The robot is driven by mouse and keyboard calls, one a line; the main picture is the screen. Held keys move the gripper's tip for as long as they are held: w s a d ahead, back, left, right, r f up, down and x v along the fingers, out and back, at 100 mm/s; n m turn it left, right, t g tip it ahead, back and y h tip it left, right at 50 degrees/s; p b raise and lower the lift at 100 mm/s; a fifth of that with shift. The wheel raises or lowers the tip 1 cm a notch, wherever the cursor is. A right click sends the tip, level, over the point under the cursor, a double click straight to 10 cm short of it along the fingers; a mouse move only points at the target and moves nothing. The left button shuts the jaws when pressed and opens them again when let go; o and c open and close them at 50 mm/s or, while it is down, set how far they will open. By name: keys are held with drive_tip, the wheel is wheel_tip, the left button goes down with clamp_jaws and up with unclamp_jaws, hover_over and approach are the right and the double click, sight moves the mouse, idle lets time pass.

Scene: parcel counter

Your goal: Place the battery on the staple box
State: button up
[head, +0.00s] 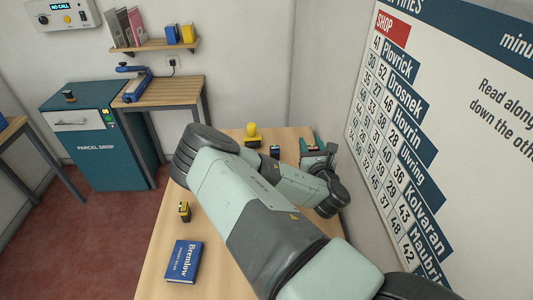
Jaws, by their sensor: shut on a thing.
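My gripper (318,148) is at the far right of the wooden counter, partly hidden by my own wrist. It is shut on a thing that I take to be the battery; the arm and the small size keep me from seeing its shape. A small dark blue box (275,151) on the counter, left of the gripper, may be the staple box; I cannot read any label. My gripper is apart from this box, to its right.
A yellow round-topped object (252,133) stands at the far edge. A small black and yellow object (184,211) and a blue book (184,262) lie at the left of the counter (215,225). The wall board (420,130) is close on the right.

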drive_tip(key=shift+m+h, duration=0.4)
drive_tip(key=shift+h, duration=0.1)
drive_tip(key=w+a, duration=0.6)
drive_tip(key=a, duration=0.1)
drive_tip(key=w+a, duration=0.3)
drive_tip(key=a, duration=0.1)
drive_tip(key=shift+a+r, duration=0.2)
drive_tip(key=shift+r, duration=0.2)
drive_tip(key=w+a+r, duration=0.1)
drive_tip(key=w+a, duration=0.2)
drive_tip(key=a, duration=0.6)
drive_tip(key=w+a, duration=0.2)
drive_tip(key=a, duration=0.7)
drive_tip(key=shift+a+f, duration=0.15)
drive_tip(key=shift+f, duration=2.25)
drive_tip(key=shift+a+f, duration=0.1)
drive_tip(key=shift+f, duration=2.3)
drive_tip(key=o, duration=1.1)
drive_tip(key=shift+f, duration=0.15)
